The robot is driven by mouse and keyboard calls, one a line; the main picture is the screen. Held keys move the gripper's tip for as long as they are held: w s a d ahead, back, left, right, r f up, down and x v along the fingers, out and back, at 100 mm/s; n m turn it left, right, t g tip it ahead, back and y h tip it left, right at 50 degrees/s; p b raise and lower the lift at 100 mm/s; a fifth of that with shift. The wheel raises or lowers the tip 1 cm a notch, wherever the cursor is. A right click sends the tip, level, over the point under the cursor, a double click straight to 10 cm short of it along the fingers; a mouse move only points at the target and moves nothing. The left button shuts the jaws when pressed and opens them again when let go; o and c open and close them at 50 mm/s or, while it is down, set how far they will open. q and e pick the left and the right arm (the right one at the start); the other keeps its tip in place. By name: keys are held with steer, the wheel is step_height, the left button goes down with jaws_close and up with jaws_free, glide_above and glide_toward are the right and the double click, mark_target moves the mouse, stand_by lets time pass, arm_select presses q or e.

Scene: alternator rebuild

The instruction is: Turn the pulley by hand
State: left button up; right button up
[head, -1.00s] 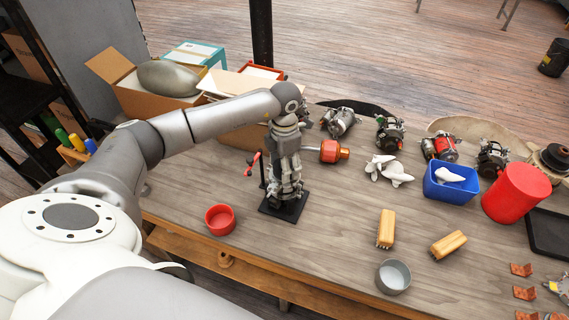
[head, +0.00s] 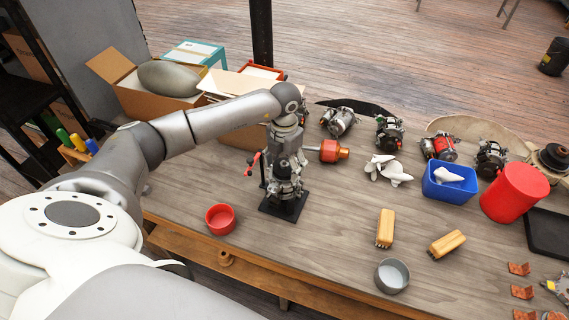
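My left gripper (head: 284,175) points straight down over a unit clamped on a small stand. The stand has a black square base plate (head: 284,208) and a red-handled clamp (head: 252,163) at its left side. A dark, metallic unit (head: 285,190) shows just below my fingers. The pulley cannot be told apart there, as the fingers and wrist cover the top of the unit. I cannot tell whether the fingers are open or shut, or whether they touch it. My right gripper is not in view.
A red bowl (head: 220,218) stands left of the stand and an orange-red part (head: 333,151) lies to its right. Several alternators, such as one (head: 339,121), line the back. A blue bin (head: 449,188), a red cylinder (head: 515,192) and brushes (head: 385,228) lie right.

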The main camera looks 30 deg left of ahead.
arm_select(q)
steer(key=shift+o, duration=0.4)
steer(key=shift+r, duration=0.1)
step_height(320, 180, up, 16)
steer(key=p, duration=0.2)
steer(key=shift+s, duration=0.1)
